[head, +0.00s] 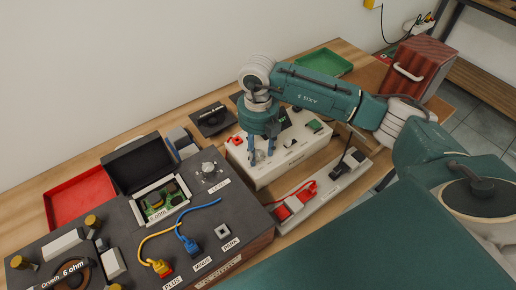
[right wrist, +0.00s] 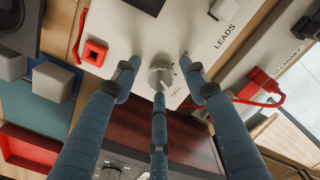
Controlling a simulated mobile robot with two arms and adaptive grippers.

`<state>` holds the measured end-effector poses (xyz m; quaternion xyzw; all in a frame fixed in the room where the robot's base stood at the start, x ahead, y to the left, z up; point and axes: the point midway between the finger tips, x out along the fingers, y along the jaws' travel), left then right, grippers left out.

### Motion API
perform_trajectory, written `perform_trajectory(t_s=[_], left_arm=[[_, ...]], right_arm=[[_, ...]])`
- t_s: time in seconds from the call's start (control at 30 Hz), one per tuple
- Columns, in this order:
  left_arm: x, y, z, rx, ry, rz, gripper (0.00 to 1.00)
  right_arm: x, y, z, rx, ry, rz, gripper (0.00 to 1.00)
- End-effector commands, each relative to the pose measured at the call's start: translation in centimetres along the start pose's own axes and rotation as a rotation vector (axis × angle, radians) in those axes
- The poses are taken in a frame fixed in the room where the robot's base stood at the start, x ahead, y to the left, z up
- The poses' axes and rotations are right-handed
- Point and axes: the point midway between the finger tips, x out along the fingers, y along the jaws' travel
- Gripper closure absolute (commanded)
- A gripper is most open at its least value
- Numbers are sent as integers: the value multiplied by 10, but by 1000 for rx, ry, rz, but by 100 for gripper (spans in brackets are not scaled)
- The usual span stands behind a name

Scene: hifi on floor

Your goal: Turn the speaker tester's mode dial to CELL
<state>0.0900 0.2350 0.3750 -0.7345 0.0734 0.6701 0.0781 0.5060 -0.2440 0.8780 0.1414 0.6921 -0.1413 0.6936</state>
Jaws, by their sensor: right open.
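The speaker tester appears to be the white box (head: 268,178) in the middle of the table; its pale top (right wrist: 110,25) fills the upper part of the right wrist view. A silver mode dial (right wrist: 161,74) sits on it, with CELL printed just below right and LEADS further up right. My right gripper (head: 262,156) points down over the box. In the right wrist view its three blue fingers (right wrist: 158,78) are spread around the dial, open, with gaps at the sides. I cannot tell which label the dial points to. In the head view the fingers hide the dial. My left gripper is not in view.
A dark panel (head: 105,240) with cables, a knob (head: 208,170) and a circuit board (head: 165,200) stands front left. A grey strip (head: 325,195) with red leads lies right of the tester. A red tray (head: 75,200), green tray (head: 325,62) and red cabinet (head: 418,68) stand around.

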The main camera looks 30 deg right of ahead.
Motion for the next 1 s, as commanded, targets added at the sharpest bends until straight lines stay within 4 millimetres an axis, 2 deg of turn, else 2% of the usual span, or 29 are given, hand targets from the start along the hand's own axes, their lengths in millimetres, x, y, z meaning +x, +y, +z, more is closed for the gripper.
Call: perform_trajectory(t_s=[0.17,0.6,0.8,1.0], left_arm=[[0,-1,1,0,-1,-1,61],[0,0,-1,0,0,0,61],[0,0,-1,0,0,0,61],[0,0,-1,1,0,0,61]], right_arm=[[-15,1,1,0,-2,3,57],[-101,0,1,-1,-4,2,57],[-119,0,1,0,-2,1,57],[-120,0,0,0,-1,1,57]])
